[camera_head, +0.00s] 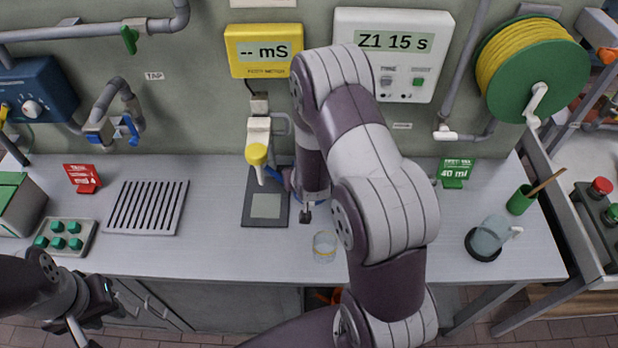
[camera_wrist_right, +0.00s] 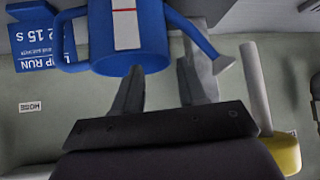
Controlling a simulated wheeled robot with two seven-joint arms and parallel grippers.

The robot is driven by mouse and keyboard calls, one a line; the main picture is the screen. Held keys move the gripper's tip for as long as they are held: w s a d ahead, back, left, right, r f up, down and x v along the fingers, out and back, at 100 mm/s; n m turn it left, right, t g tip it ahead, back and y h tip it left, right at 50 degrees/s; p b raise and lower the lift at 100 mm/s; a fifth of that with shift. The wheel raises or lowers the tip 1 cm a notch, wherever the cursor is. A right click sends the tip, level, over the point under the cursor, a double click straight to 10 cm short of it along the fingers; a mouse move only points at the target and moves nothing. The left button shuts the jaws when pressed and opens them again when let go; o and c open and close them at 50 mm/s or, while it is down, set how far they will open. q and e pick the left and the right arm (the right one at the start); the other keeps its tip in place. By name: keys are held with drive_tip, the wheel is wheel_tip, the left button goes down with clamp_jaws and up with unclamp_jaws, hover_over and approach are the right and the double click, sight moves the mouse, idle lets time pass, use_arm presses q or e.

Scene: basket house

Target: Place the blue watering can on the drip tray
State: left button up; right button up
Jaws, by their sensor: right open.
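The blue watering can (camera_wrist_right: 128,38) fills the upper middle of the right wrist view, its handle at left and spout at right. In the head view my right arm hides most of it; a bit of blue (camera_head: 273,173) shows left of the wrist. My right gripper (camera_wrist_right: 163,78) is open, its fingers close to the can; I cannot tell whether they touch it. The drip tray (camera_head: 182,207), a grey slotted plate, lies bare at the left of the bench. My left gripper (camera_head: 88,318) is at the lower left, below the bench's front edge; its jaws are unclear.
A dark scale-like pad (camera_head: 252,216) lies by the yellow-capped fixture (camera_head: 257,153). A clear glass (camera_head: 324,247) stands near the front edge. A pale jug (camera_head: 488,236) stands at right.

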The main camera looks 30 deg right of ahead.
drive_tip(key=x, duration=0.1)
drive_tip(key=p+x, duration=0.1)
drive_tip(key=x, duration=0.3)
drive_tip(key=shift+a+f+p, duration=0.3)
drive_tip(key=shift+f+p, duration=0.05)
drive_tip(key=shift+p, duration=0.05)
drive_tip(key=shift+a+r, duration=0.1)
clamp_jaws()
